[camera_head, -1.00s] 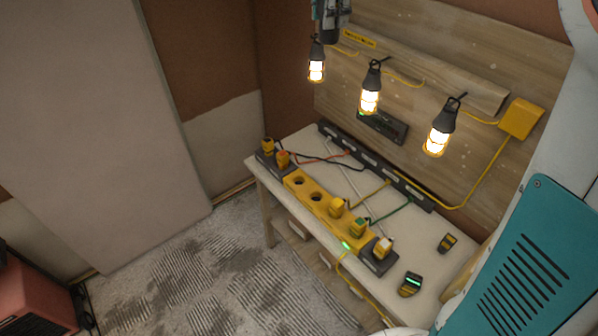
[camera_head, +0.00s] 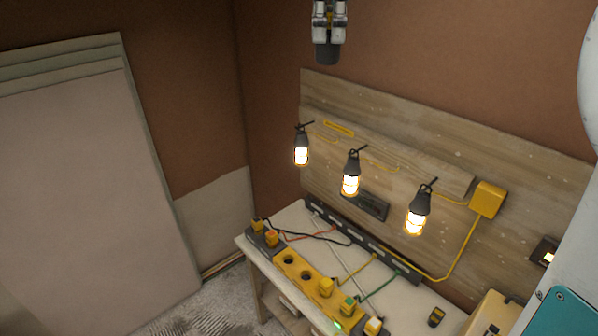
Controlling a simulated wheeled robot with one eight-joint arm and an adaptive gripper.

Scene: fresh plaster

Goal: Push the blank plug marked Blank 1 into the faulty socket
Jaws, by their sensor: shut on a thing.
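My gripper (camera_head: 328,40) is high at the top of the view, well above and apart from the bench. It is shut on a dark grey piece (camera_head: 327,54); no label can be read, so I cannot tell if it is Blank 1. A yellow socket strip (camera_head: 315,284) lies along the bench front. Two round sockets on it are open, one at the left (camera_head: 290,260) and one beside it (camera_head: 307,275). A yellow plug (camera_head: 326,288) and a green-marked plug (camera_head: 348,306) sit further right. Which socket is faulty cannot be read.
A dark holder with two orange-yellow plugs (camera_head: 271,239) stands at the strip's left end. A white-topped plug (camera_head: 373,326) is at its right. Three lit lamps (camera_head: 351,184) hang before the wooden backboard. Cables cross the bench top (camera_head: 298,218). A small device (camera_head: 436,316) lies at right.

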